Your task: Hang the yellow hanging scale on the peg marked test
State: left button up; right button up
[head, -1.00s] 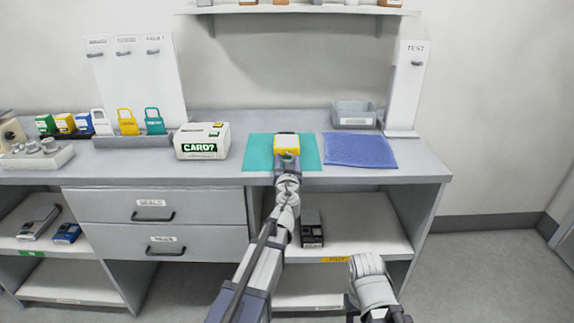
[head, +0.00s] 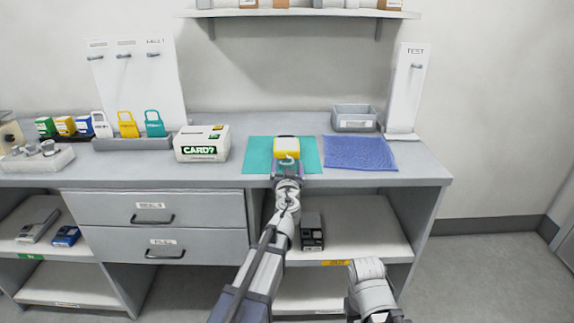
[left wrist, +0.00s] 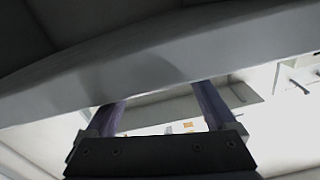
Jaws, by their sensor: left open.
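The yellow hanging scale (head: 128,124), with a handle-like loop on top, stands between a white and a teal one in a grey rack (head: 150,143) at the left of the counter. The test peg (head: 417,66) is on a white upright board (head: 407,92) labelled TEST at the right; it looks empty. My left gripper (head: 287,166) is open at the front of the teal mat (head: 311,155), just short of a yellow-and-white block (head: 287,146). Its spread fingers show in the left wrist view (left wrist: 160,112) with nothing seen between them. My right gripper is not visible.
A white box (head: 202,143) reading CARD? stands left of the mat. A blue mat (head: 360,152) and a grey bin (head: 354,118) are at the right. A board (head: 138,85) with several pegs stands behind the rack. A wall shelf (head: 300,13) hangs above.

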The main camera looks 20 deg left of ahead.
pick_arm(q)
jog(key=v, duration=1.1)
jog(key=shift+s, duration=0.1)
